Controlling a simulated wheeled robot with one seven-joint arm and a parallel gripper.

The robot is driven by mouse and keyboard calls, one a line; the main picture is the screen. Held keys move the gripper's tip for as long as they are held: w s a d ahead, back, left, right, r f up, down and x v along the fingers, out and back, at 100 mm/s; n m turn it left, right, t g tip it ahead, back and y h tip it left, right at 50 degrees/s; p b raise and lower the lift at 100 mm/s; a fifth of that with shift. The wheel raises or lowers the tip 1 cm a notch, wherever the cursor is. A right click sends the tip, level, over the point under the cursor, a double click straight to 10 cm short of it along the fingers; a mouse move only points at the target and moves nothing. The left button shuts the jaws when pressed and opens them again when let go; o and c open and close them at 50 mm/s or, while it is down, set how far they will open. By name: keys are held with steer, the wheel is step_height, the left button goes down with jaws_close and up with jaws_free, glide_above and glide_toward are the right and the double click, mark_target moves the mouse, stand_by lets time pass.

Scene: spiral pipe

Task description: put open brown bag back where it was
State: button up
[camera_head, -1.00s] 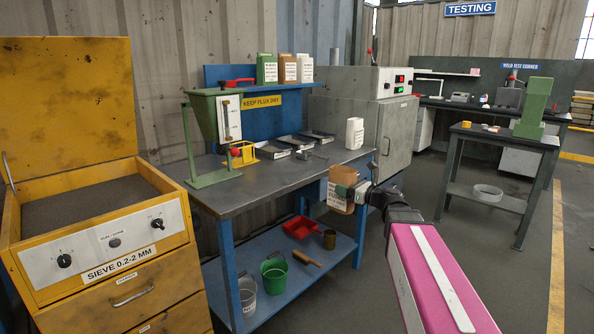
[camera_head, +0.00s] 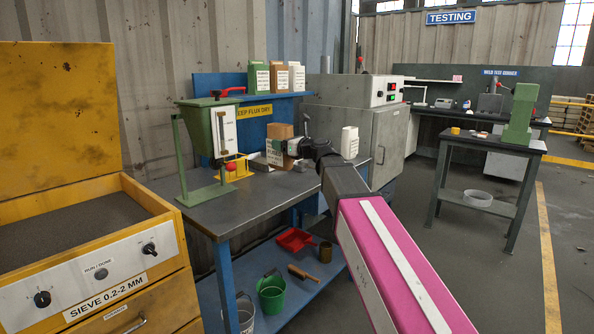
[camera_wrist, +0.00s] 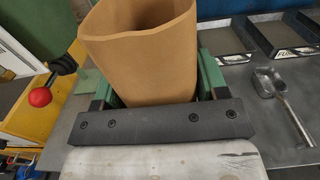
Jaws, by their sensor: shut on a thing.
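The open brown bag (camera_head: 277,146) is in my gripper, upright, above the workbench near the green hopper stand. In the wrist view the bag (camera_wrist: 145,55) shows its open top and plain brown wall. My gripper (camera_head: 291,147) is shut on it, with a green finger on each side in the wrist view (camera_wrist: 155,88). I cannot tell whether the bag's bottom touches the bench. Another brown bag (camera_head: 278,76) stands on the blue shelf between a green and a white container.
The green hopper (camera_head: 215,130) with its red knob (camera_wrist: 40,97) is close left of the bag. Trays (camera_wrist: 285,35) and a metal scoop (camera_wrist: 278,90) lie on the right. The bench front is clear.

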steer(key=w+d+f, duration=0.5)
steer(key=w+f, duration=0.2)
steer(key=f, duration=0.2)
steer(key=shift+d+f, duration=0.15)
steer(key=shift+d, duration=0.1)
steer(key=shift+f, duration=0.15)
steer(key=o, duration=1)
steer(key=shift+c, duration=0.2)
steer(key=v, duration=1.2)
